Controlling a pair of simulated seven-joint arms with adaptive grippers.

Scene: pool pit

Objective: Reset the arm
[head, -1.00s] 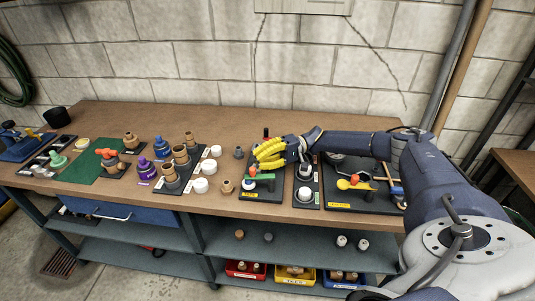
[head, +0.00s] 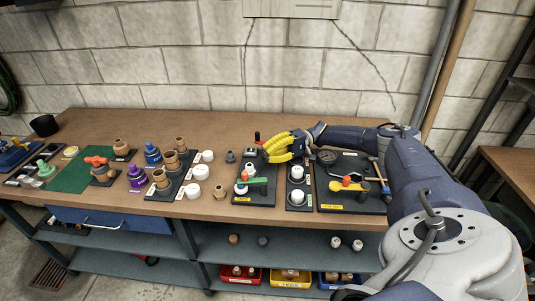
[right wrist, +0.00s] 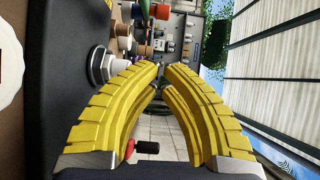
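My right gripper (head: 268,151) has yellow ribbed fingers. In the head view it is above the back of the workbench (head: 225,206), between the left dark board (head: 228,196) with a green-handled valve (head: 252,181) and the narrow middle board (head: 299,186). In the right wrist view its fingers (right wrist: 162,68) curve together, with their tips almost touching and nothing held between them. The right arm (head: 350,137) comes in from the right and bends at the elbow. My left arm and gripper are not in view.
A dark board (head: 378,206) with a gauge (head: 327,157) and orange-yellow tool (head: 347,183) is at right. Fittings, white rings (head: 200,172) and a green mat (head: 72,173) are at left. A block wall (head: 170,60) stands behind; shelves with coloured bins (head: 290,278) are below.

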